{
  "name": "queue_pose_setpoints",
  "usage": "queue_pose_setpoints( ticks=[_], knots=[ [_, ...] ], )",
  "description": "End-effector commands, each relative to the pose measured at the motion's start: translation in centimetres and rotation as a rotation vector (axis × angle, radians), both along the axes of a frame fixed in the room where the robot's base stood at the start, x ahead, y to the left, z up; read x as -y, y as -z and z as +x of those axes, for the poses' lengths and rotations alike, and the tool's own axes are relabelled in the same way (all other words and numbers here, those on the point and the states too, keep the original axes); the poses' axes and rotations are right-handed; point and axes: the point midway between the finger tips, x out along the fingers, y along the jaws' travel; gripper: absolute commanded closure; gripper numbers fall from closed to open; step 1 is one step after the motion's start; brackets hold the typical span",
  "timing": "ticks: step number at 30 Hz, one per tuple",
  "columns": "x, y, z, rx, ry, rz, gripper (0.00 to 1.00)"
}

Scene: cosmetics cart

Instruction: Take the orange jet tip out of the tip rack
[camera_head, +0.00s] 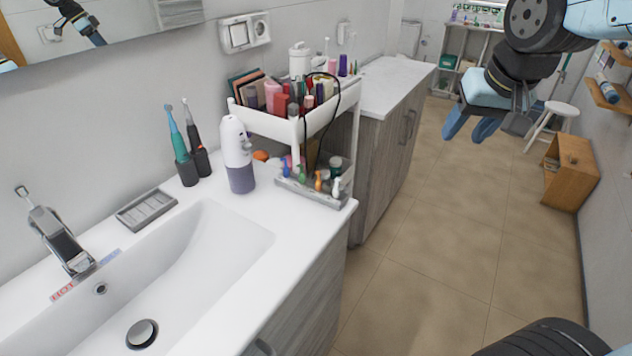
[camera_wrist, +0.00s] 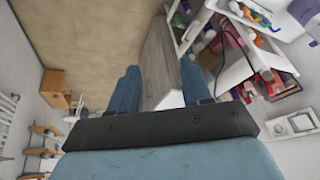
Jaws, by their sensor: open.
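The orange jet tip (camera_head: 318,181) stands upright in the grey tip rack (camera_head: 312,194) at the counter's front right corner. It is in a row between a green tip (camera_head: 301,173) and a white tip (camera_head: 337,187); a purple tip (camera_head: 287,165) stands further left. My gripper (camera_head: 471,124) is open and empty, high over the floor to the right and well apart from the rack. Its two blue fingers (camera_wrist: 160,82) show in the wrist view. The rack with small coloured tips (camera_wrist: 255,15) shows there at the top right; I cannot surely pick out the orange one.
A white cart (camera_head: 285,127) full of cosmetics rises behind the rack. A white water flosser (camera_head: 237,155) and two toothbrushes (camera_head: 188,145) stand to its left. The sink (camera_head: 170,285) is in front. A wooden cabinet (camera_head: 385,140) stands behind; the floor (camera_head: 445,240) is open.

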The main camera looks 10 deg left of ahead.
Motion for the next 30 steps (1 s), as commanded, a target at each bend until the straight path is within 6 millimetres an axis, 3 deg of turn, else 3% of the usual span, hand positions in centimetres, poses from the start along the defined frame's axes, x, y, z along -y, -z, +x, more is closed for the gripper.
queue_pose_setpoints(
  ticks=[6, 13, 24, 30],
  knots=[
    [-5.5, 1.6, 2.8, -0.026, -0.066, -0.007, 0.52],
    [-12.0, 3.5, 4.5, -0.037, -0.125, -0.028, 0.52],
    [-22.3, 6.8, 4.5, -0.019, -0.217, -0.072, 0.52],
    [-24.8, 7.6, 4.1, -0.009, -0.237, -0.083, 0.52]
  ],
)
